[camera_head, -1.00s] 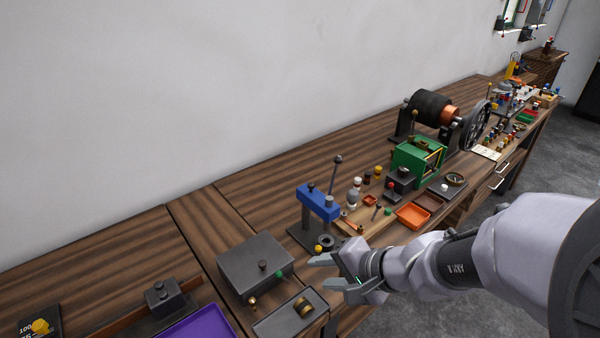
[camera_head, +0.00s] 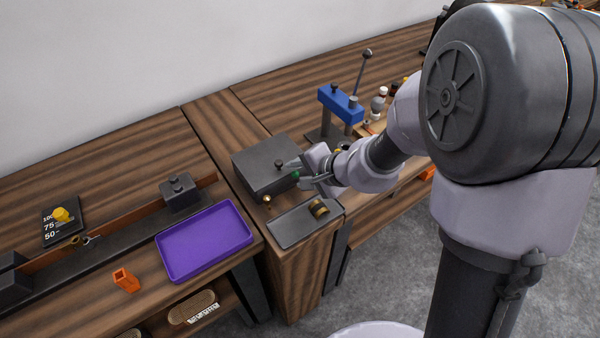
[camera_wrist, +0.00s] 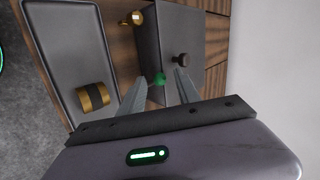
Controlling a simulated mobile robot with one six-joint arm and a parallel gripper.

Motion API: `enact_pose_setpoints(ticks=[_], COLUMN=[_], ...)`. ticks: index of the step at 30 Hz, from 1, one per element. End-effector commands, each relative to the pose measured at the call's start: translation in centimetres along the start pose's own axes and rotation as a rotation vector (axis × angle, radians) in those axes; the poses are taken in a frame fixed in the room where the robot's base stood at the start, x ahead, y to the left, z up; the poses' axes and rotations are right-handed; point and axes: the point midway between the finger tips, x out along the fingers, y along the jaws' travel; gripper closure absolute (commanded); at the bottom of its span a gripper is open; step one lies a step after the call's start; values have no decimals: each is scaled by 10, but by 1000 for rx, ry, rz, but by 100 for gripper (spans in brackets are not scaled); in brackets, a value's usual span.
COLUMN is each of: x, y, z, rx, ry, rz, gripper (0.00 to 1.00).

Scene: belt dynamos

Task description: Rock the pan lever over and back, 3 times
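A dark grey box (camera_head: 262,160) stands on the bench, with a black knob (camera_head: 279,163) on top. A green knob (camera_head: 296,175) sticks out at its right side, and a brass knob (camera_head: 267,200) is at its front. I take the green knob to be the pan lever's end, but its shaft is mostly hidden. My gripper (camera_head: 294,173) is at the box's right side. In the wrist view my gripper (camera_wrist: 160,77) is open, with the green knob (camera_wrist: 159,79) between or just beyond the fingertips. I cannot tell whether they touch it.
A grey tray (camera_head: 290,232) with a brass-and-black roll (camera_head: 319,210) lies in front of the box. A purple tray (camera_head: 205,240) is to the left. A blue-topped stand (camera_head: 340,104) with a lever rises behind my gripper. Bare bench lies behind the box.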

Motion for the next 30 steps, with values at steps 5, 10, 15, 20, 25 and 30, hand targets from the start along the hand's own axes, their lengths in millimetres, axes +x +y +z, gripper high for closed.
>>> enact_pose_setpoints(ticks=[5,10,15,20,25,30], x=[0,-1,-1,-1,-1,-1], y=[0,-1,-1,-2,-2,-2], z=[0,0,0,0,0,0], rx=[0,0,-1,-1,-1,-1], ry=[0,0,0,0,0,0], rz=[0,-1,-3,-4,-5,-5], gripper=[72,100,100,100,100,100])
